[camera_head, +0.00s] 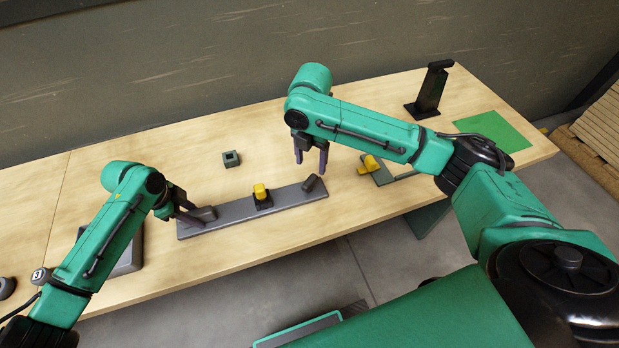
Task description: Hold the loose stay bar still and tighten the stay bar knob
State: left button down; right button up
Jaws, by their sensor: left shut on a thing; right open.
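The long grey stay bar (232,212) lies flat on the wooden table. A yellow knob (260,190) on a small dark base sits near its middle. A short dark cylinder (314,184) leans at its right end. My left gripper (188,219) is at the bar's left end, shut on a raised grey end block; the fingers partly hide the contact. My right gripper (311,163) is open and empty, fingers down, above and behind the bar's right end, right of the yellow knob and apart from it.
A small dark square socket (231,158) stands behind the bar. Another yellow knob (370,164) sits on a grey frame to the right, under my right arm. A black stand (431,91) and a green mat (492,131) are at the far right. Table between bar and wall is mostly clear.

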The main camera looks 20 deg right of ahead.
aim_at(311, 181)
jog(key=shift+s+f, duration=0.1)
jog(key=shift+f, duration=4.7)
